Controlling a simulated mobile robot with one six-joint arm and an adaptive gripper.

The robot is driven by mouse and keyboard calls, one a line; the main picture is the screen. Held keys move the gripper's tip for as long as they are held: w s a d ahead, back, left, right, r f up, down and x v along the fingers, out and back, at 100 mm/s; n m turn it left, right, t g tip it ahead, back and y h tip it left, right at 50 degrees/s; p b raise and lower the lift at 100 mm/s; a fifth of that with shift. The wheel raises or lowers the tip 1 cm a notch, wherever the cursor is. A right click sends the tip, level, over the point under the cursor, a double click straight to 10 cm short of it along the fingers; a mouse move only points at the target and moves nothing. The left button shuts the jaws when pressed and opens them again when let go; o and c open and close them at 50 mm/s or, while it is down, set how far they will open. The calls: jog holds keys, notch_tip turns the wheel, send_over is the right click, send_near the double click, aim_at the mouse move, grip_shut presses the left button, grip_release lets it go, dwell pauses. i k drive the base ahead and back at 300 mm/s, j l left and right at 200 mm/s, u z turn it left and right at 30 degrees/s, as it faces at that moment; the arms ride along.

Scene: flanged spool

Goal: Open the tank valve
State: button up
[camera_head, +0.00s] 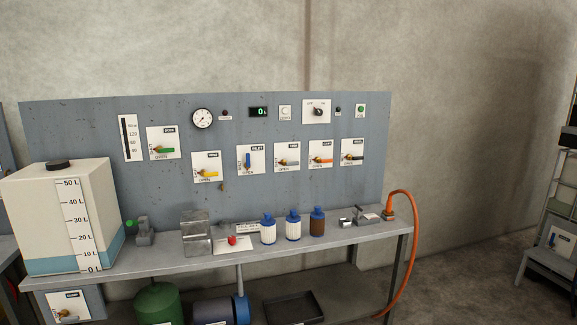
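A white tank (88,200) with a black cap and a litre scale stands at the left end of the bench, with blue near its bottom. Lever valves on white plates line the grey panel: green (165,150), yellow (209,174), blue (248,160), grey (290,162), orange (322,160) and black (355,157). The blue lever is upright; the others lie roughly sideways. Another valve plate (70,306) is below the tank, partly cut by the frame. "OPEN" shows on several plates; most name labels are too small to read surely. My gripper is not in view.
The bench (170,262) carries a metal block (196,233), a red button (232,240), several bottles (293,227) and a green-knobbed fitting (143,230). An orange hose (411,240) hangs at the right end. Floor to the right is clear up to a shelf (550,250).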

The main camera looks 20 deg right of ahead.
aim_at(283, 161)
jog(key=i+z, duration=0.3)
jog(key=i, duration=0.25)
jog(key=i+j+z, duration=0.25)
jog(key=i, duration=0.3)
jog(key=i+j+z, duration=0.15)
jog(key=i+z, duration=0.15)
jog(key=i, duration=0.2)
jog(key=i+j+z, duration=0.3)
jog(key=i+j, duration=0.1)
jog(key=i, duration=0.1)
